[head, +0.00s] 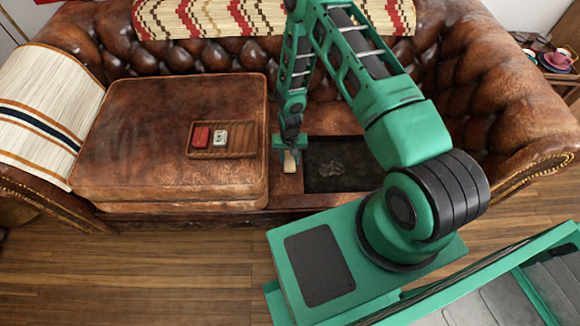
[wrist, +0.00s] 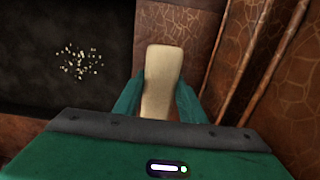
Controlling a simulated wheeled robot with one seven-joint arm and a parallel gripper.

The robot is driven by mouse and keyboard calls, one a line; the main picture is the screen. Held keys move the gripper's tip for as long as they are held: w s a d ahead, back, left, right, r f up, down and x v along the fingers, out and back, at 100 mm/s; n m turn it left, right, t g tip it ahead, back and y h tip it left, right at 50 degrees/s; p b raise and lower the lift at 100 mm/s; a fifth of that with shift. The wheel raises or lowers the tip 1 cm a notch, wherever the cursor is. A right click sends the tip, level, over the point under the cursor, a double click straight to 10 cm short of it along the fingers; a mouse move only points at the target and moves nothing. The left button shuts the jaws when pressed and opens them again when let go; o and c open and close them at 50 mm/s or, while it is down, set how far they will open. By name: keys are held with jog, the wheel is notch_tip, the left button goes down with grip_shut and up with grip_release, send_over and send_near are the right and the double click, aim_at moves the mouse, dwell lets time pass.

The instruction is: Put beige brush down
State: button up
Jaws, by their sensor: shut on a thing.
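The beige brush (wrist: 162,75) is held upright in the picture between the green fingers of my gripper (wrist: 160,95) in the wrist view. In the head view the beige brush (head: 290,163) shows as a small pale block below my gripper (head: 290,148). My gripper is shut on it, over the brown leather strip between the seat cushion and a dark recess. Whether the brush touches the leather below cannot be told. Part of the brush is hidden behind the gripper body.
A brown seat cushion (head: 130,130) lies left, with a wooden tray (head: 240,143) bearing a red block (head: 201,137) and a grey-white block (head: 221,138). The dark recess (head: 330,178) beside my gripper holds small pale bits (wrist: 80,62). A cluttered side table (head: 548,65) stands far right.

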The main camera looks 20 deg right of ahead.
jog(key=shift+f, duration=2.55)
jog(key=o, duration=1.2)
jog(key=shift+f, duration=0.1)
